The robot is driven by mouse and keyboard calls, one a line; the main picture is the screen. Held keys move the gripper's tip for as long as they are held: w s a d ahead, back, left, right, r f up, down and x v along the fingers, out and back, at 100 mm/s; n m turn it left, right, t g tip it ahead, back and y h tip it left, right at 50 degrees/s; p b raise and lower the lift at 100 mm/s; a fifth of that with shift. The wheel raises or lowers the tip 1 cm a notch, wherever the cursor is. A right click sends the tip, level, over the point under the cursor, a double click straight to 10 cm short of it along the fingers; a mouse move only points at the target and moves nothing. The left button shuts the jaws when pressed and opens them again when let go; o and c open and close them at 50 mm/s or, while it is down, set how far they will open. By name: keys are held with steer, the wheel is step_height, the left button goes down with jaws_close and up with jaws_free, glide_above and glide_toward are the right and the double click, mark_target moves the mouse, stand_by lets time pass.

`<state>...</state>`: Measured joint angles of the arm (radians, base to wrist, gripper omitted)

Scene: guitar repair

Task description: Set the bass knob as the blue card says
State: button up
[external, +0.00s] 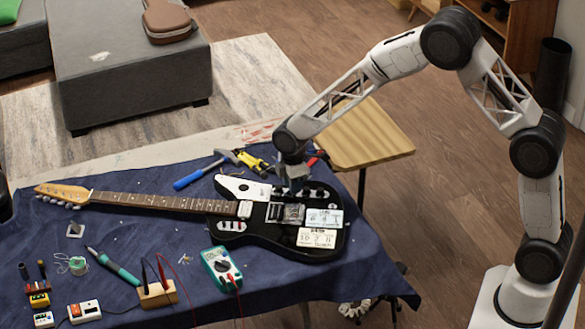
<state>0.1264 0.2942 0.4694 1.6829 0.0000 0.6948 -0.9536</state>
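A black electric guitar (270,233) lies flat on a dark blue cloth, its neck pointing left. A pale blue card (324,217) lies on its body at the right, above a cream card (318,238); the writing on both is too small to read. I cannot tell which knob is the bass knob, or whether the gripper touches one. The fingers are too small and dark to show whether they are open, and they hide part of the row.
A blue-handled screwdriver (197,173) and yellow-handled pliers (252,162) lie just behind the guitar. A teal multimeter (221,268) stands in front of it, beside a wooden block with leads (157,294). A soldering iron (113,266) lies at the left. A wooden stool (370,138) stands behind the table.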

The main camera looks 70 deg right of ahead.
steer(key=shift+f, duration=0.65)
stand_by(0.3)
steer(key=shift+r, duration=0.15)
stand_by(0.3)
stand_by(0.4)
steer(key=c, duration=0.4)
